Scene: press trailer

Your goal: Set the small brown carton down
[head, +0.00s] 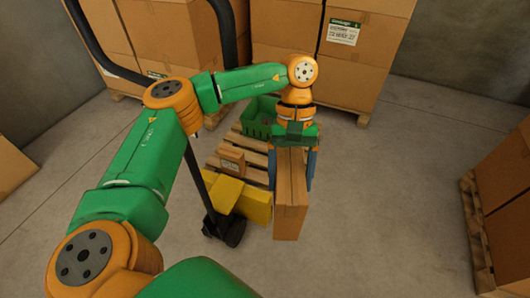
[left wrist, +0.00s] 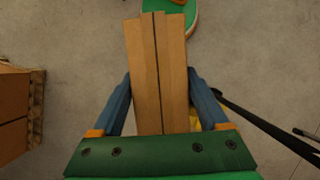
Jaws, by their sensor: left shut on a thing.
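The small brown carton (head: 290,196) is a narrow upright box held between the two blue fingers of my left gripper (head: 292,170). In the left wrist view the carton (left wrist: 158,70) shows its taped narrow side between the fingers of my left gripper (left wrist: 158,105). In the head view the carton hangs in front of the right part of a wooden pallet (head: 255,145). I cannot tell how far its lower end is above the floor. My right gripper is in neither view.
Large stacked cartons (head: 365,50) stand behind, and more (head: 505,165) at the right. The floor (head: 390,200) between is clear.

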